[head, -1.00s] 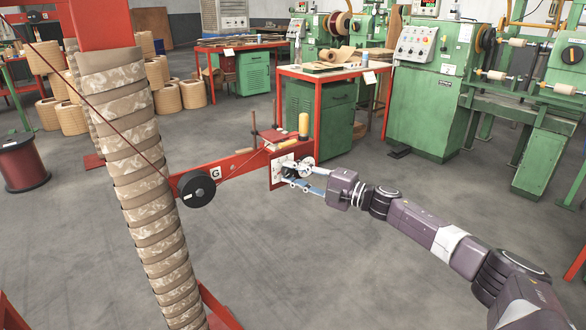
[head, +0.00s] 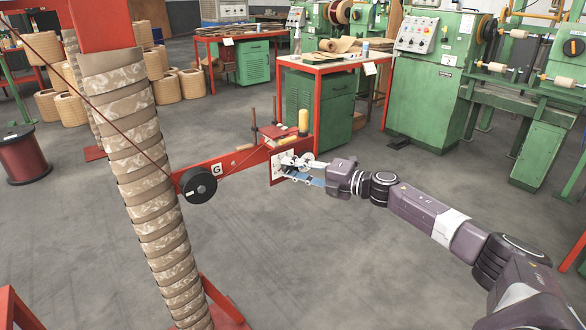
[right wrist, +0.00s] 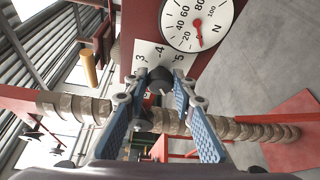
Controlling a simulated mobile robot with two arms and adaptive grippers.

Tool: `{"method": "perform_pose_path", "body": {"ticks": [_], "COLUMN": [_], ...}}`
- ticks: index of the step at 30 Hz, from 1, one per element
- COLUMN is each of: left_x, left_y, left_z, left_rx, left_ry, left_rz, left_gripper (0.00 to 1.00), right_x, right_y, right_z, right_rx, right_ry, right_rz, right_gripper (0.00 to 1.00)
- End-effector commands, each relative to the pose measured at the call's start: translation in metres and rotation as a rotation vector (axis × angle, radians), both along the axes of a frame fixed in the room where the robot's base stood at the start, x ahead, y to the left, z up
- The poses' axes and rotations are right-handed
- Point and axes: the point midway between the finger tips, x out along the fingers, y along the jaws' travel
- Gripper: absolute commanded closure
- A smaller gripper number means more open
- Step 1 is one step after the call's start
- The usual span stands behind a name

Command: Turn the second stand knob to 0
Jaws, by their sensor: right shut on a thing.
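My right gripper (head: 297,169) reaches this plate from the right. In the right wrist view, its two blue fingers (right wrist: 159,88) are closed around a dark round knob (right wrist: 159,76). The knob's pointer mark cannot be made out. My left gripper is out of view.
A tall wrapped column (head: 150,170) stands left of the red arm, with a black pulley (head: 198,185) between. The grey floor in front is clear.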

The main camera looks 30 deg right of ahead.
Motion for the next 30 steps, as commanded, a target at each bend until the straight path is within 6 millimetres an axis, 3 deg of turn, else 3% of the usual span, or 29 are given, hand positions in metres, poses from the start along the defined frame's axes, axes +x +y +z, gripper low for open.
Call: {"method": "perform_pose_path", "body": {"ticks": [4,5,6,17,30], "left_x": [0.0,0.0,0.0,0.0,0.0], "left_y": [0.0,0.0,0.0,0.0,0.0], "left_z": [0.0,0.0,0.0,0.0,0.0], "left_rx": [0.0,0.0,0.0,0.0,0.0], "left_ry": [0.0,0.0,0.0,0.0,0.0], "left_rz": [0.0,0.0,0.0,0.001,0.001], "left_gripper": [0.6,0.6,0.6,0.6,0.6], "right_x": [-0.001,-0.001,-0.001,-0.003,-0.048], "right_y": [0.001,0.001,0.001,-0.001,-0.023], "right_z": [-0.002,-0.002,-0.002,-0.001,0.0], "right_rx": [-0.002,-0.002,-0.002,-0.001,-0.001], "right_ry": [0.003,0.003,0.003,0.002,0.007], "right_rz": [0.002,0.002,0.002,0.001,0.001], "right_gripper": [1.0,0.73,0.69,0.69,0.69]}}
